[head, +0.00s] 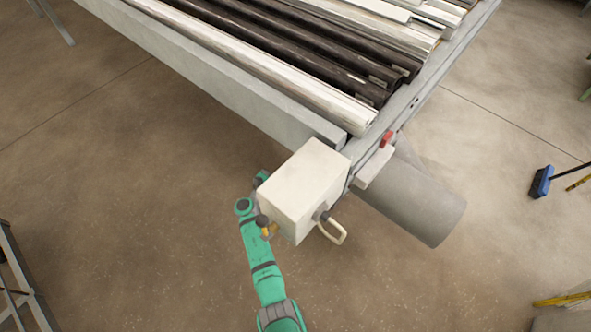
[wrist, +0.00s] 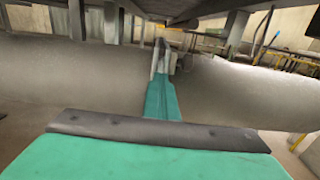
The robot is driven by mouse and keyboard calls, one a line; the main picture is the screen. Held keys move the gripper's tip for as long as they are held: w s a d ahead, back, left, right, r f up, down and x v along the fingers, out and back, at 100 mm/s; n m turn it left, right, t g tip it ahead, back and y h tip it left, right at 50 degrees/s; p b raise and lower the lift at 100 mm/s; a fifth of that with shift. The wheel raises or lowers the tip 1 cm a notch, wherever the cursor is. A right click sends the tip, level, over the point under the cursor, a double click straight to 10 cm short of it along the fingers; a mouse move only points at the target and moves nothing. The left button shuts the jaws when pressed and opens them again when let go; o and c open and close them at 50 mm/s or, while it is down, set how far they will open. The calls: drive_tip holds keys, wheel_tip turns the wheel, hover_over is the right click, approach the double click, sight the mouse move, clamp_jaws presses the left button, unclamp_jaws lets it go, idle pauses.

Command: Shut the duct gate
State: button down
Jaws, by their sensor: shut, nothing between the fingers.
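The grey round duct (head: 415,195) sticks out from under the bench corner in the head view. A pale flat plate (head: 374,167), which looks like the duct gate, stands out on top of it, with a red piece (head: 387,139) at its far end. How far the gate is open cannot be told. In the wrist view the duct (wrist: 75,85) runs across the picture. My gripper (wrist: 161,48) is shut and empty in front of it, pointing at the duct's middle; contact is unclear. In the head view the gripper is hidden by the cream box.
The bench (head: 235,95) carries long dark and pale profiles (head: 290,55). A blue broom (head: 542,181) lies at right.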

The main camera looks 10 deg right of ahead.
drive_tip(key=shift+w+d+r, duration=0.15)
drive_tip(key=shift+w+d, duration=0.15)
drive_tip(key=shift+d, duration=0.25)
drive_tip(key=shift+s+a, duration=0.2)
drive_tip(key=shift+a, duration=0.15)
drive_tip(key=v, duration=1.4)
drive_tip(key=shift+a, duration=0.1)
